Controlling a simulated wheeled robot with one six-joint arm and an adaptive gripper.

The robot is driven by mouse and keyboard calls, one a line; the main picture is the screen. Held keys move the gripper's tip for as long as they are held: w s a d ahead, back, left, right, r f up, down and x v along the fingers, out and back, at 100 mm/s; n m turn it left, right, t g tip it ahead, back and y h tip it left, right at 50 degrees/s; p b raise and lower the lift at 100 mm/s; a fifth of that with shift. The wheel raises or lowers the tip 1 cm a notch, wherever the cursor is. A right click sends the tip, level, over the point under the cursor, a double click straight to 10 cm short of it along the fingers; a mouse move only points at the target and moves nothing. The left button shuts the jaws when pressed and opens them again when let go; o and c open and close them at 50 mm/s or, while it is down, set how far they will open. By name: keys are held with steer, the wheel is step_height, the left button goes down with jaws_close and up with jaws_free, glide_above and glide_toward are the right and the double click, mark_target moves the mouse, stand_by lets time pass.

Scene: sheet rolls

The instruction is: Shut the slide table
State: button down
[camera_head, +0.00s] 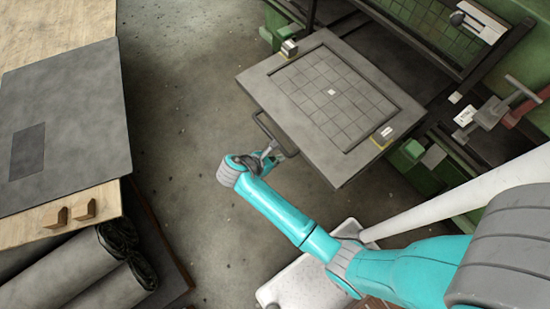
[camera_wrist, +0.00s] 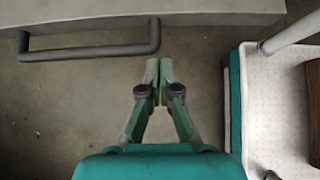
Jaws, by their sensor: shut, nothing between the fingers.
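The slide table (camera_head: 287,88) is a grey square plate with a gridded inset, standing pulled out from the green machine in the head view. A dark bar handle (camera_head: 263,128) sits on its front left edge. In the wrist view the table's edge (camera_wrist: 200,20) crosses the top, with the handle (camera_wrist: 90,51) at upper left. My gripper (camera_head: 275,149) is shut and empty, close to the near end of the handle in the head view.
The green machine (camera_head: 415,155) stands behind the table, with a red-based clamp (camera_head: 492,112) at right. A wooden bench with a grey sheet (camera_head: 75,110) and sheet rolls (camera_head: 105,285) are at left. Bare concrete floor (camera_head: 180,100) lies between.

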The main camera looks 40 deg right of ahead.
mark_target(301, 150)
steer(key=x, duration=0.6)
steer(key=shift+s+d+f, duration=0.1)
steer(key=shift+d, duration=1.9)
steer(key=shift+d, duration=0.1)
